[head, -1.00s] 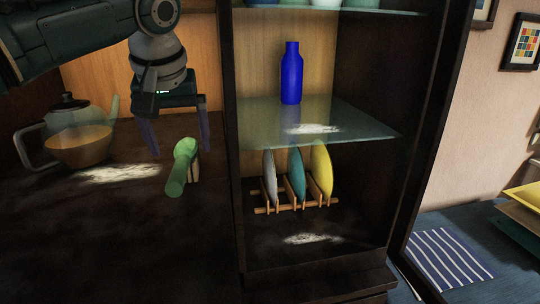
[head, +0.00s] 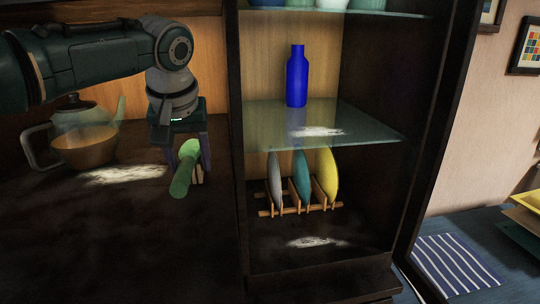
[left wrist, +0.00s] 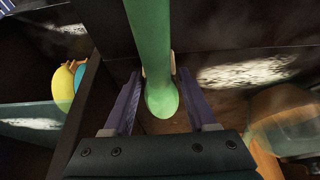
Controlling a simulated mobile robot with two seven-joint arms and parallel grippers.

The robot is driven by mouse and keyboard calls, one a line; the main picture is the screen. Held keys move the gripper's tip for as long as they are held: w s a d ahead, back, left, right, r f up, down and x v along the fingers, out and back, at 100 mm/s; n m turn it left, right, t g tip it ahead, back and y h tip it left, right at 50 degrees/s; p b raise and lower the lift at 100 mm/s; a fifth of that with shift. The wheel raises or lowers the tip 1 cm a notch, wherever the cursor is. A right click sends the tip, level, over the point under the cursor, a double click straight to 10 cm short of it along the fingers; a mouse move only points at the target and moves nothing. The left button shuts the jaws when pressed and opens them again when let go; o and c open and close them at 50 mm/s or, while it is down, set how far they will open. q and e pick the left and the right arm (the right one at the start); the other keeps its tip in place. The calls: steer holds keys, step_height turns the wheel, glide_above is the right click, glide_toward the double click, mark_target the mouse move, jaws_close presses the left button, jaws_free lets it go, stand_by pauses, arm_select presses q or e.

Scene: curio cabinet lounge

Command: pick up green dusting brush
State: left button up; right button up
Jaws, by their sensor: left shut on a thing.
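The green dusting brush (head: 183,172) stands at a tilt on the dark surface left of the cabinet's open compartment, its green handle toward me and a pale tan part behind it. My left gripper (head: 190,160) is over it from behind and above, with one finger on each side. In the left wrist view the green handle (left wrist: 153,50) runs between the two fingers, its rounded end toward the palm, and the gripper (left wrist: 158,90) is shut on it. The brush's lower part is partly hidden. My right gripper is not in view.
A glass teapot (head: 85,140) stands left of the brush. The cabinet's dark upright is close on the right. Beyond it are a blue bottle (head: 297,80) on a glass shelf (head: 350,135) and a wooden rack (head: 290,211) holding plates. Pale dusty patches (head: 125,174) mark the surfaces.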

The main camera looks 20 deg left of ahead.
arm_select(q)
jaws_close()
steer(key=shift+r, duration=0.15)
